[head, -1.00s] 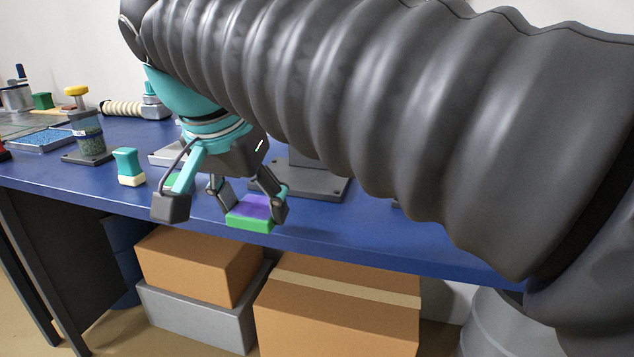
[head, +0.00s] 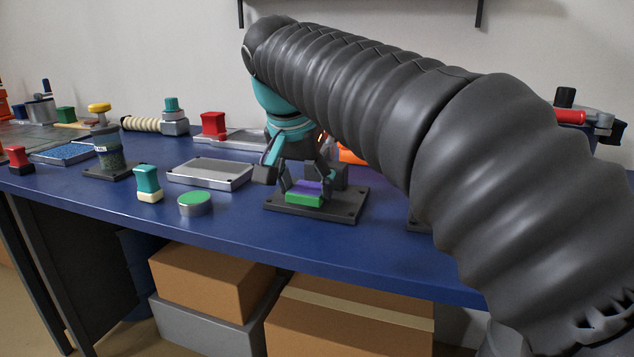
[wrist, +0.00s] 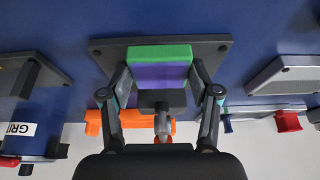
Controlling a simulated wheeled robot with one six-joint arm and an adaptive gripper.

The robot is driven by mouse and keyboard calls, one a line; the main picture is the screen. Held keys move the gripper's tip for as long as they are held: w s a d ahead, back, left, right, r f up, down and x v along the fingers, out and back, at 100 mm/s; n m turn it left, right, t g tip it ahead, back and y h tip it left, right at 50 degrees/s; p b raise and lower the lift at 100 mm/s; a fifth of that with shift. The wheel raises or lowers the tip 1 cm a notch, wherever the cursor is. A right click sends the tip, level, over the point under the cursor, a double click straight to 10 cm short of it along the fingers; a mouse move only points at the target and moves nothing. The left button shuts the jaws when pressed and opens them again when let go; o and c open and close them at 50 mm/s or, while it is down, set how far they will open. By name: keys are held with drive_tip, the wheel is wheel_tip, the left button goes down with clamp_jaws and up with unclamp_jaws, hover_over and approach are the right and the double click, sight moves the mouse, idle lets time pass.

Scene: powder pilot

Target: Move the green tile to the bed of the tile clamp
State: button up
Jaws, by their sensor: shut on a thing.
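My gripper (head: 304,190) is shut on the green tile (head: 303,200), a small green block with a purple face. In the wrist view the tile (wrist: 160,52) sits between both fingers (wrist: 161,78), its green side facing away from my palm. The tile is over the dark grey base plate (head: 345,207) of what appears to be the tile clamp. The plate (wrist: 104,52) also shows around the tile in the wrist view. I cannot tell whether the tile touches the bed, which is hidden.
A grey tray (head: 208,172), a green-topped round tin (head: 195,204) and a teal-and-cream block (head: 148,184) stand left of the plate. An orange thing (head: 350,156) is partly hidden behind my gripper. Blue tabletop in front of the plate is clear.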

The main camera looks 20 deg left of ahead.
sight(313, 182)
drive_tip(key=w, duration=0.4)
drive_tip(key=shift+d, duration=0.15)
drive_tip(key=shift+f, duration=0.6)
drive_tip(key=shift+s+f, duration=0.1)
drive_tip(key=shift+f, duration=0.05)
drive_tip(key=shift+f, duration=0.15)
drive_tip(key=o, duration=1.3)
drive_tip(key=shift+o, duration=0.2)
drive_tip(key=p+v, duration=0.3)
drive_tip(key=v, duration=0.9)
